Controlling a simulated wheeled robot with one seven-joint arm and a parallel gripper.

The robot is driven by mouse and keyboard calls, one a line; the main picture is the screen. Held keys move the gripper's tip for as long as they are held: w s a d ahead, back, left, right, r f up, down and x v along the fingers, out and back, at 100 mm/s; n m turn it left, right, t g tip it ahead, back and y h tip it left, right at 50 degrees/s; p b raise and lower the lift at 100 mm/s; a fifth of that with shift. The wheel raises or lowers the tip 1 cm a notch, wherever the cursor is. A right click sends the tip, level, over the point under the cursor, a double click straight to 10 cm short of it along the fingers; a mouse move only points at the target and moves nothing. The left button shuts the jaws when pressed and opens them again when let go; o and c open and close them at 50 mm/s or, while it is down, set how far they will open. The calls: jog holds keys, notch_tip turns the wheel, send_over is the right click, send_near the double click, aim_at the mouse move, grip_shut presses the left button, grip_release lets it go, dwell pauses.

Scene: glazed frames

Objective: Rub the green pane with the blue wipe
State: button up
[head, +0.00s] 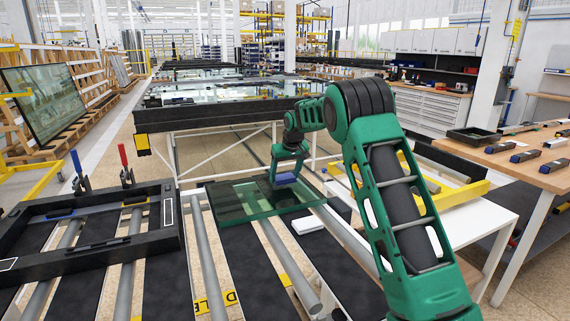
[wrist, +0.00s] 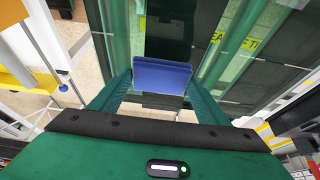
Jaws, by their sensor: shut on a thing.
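The green pane (head: 236,204) lies flat across the dark padded strips and grey rollers of the table in the head view. In the wrist view the green glass (wrist: 241,42) fills the upper part, with rollers and strips showing through it. My gripper (head: 285,177) is over the right part of the pane. It is shut on the blue wipe (wrist: 160,77), a blue block that sits between the fingers in the wrist view. The wipe (head: 285,180) is at or just above the glass; I cannot tell whether it touches.
A black frame (head: 95,252) with upright red and blue clamps (head: 124,160) stands to the left on the same table. A wooden bench (head: 520,165) with several dark blocks is at the right. A glass-covered table (head: 220,92) stands behind.

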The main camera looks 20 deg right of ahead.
jog(key=shift+r, duration=2.85)
